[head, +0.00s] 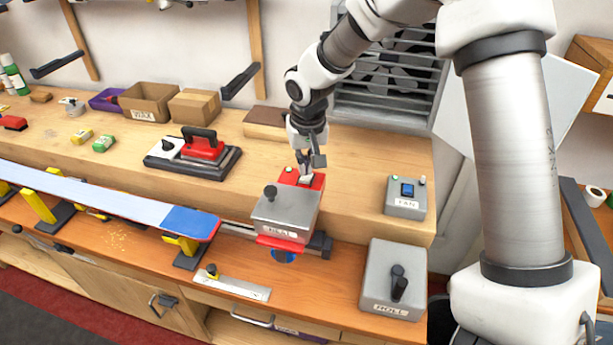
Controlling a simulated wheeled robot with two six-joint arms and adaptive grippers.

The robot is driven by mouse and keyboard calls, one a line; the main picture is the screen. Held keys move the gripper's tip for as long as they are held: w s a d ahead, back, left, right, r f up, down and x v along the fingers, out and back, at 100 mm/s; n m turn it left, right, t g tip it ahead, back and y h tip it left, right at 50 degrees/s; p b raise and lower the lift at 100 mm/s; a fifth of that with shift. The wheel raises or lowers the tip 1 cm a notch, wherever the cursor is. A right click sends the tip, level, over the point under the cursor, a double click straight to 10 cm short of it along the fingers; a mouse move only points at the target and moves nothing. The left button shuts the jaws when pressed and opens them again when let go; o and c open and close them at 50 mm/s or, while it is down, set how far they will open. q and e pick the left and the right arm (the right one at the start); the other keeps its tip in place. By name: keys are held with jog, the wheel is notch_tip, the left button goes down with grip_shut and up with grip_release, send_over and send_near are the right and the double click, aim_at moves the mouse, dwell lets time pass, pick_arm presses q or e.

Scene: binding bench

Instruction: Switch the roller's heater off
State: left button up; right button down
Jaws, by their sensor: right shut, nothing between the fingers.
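The roller's heater unit (287,212) is a grey box with a black knob on its lid, a white front label too small to read surely, and a red strip below. A red panel (291,178) with a small pale switch (304,180) sits at its back. My right gripper (305,172) is shut and empty, pointing down with its fingertips at this switch. I cannot tell whether they touch it. The fingers partly hide the switch, so its position does not show. My left gripper is not in view.
A grey FAN box (406,207) with a blue switch and a grey ROLL box (392,290) with a black lever stand to the right. A blue-ended ski or board (120,200) lies on yellow supports at left.

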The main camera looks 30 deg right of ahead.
aim_at(305, 179)
jog(key=shift+f+b, duration=0.6)
jog(key=shift+f, duration=0.35)
dwell(0.3)
notch_tip(305, 179, up, 7)
jog(key=p, duration=0.6)
jog(key=shift+r, duration=0.1)
dwell(0.3)
